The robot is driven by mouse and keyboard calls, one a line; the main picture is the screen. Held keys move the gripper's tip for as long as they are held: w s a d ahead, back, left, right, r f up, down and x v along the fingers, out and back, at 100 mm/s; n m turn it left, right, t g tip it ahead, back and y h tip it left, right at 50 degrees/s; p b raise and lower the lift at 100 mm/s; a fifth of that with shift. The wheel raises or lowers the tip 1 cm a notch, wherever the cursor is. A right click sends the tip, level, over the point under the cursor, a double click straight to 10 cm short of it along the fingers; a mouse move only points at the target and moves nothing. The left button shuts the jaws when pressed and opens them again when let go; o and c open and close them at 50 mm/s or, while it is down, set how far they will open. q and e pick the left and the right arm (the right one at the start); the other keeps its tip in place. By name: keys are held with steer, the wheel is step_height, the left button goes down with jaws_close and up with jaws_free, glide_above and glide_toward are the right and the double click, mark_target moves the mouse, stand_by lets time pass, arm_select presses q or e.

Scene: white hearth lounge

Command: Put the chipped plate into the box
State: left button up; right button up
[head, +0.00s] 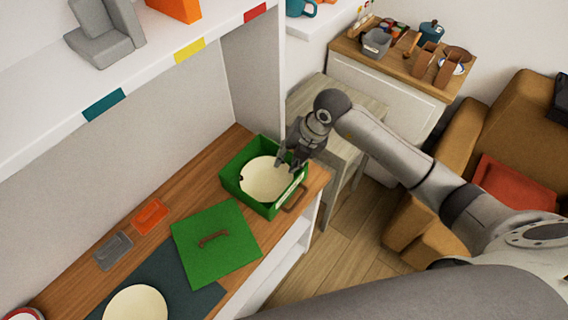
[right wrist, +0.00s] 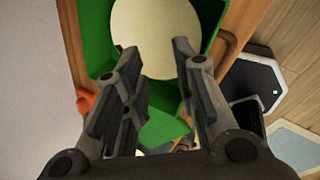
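A cream plate (head: 262,180) lies inside the open green box (head: 232,184), with a small dark notch at its left edge that looks like a chip. The plate (right wrist: 157,30) and box (right wrist: 96,40) also show in the right wrist view. My right gripper (head: 287,160) is over the box's back right part, above the plate's edge. Its fingers (right wrist: 155,62) are apart, with nothing seen held between them. A second cream plate (head: 136,303) lies on a dark mat (head: 203,300); its lower part is cut off. My left gripper is out of view.
A green lid (head: 222,258) with a brown handle lies on the wooden counter (head: 180,190) in front of the box. An orange tray (head: 150,215) and a grey tray (head: 113,250) lie to its left. A white shelf (head: 150,60) overhangs the counter.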

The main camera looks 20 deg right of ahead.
steer(key=b+v, duration=0.1)
steer(key=v, duration=0.7)
steer(key=shift+f, duration=0.1)
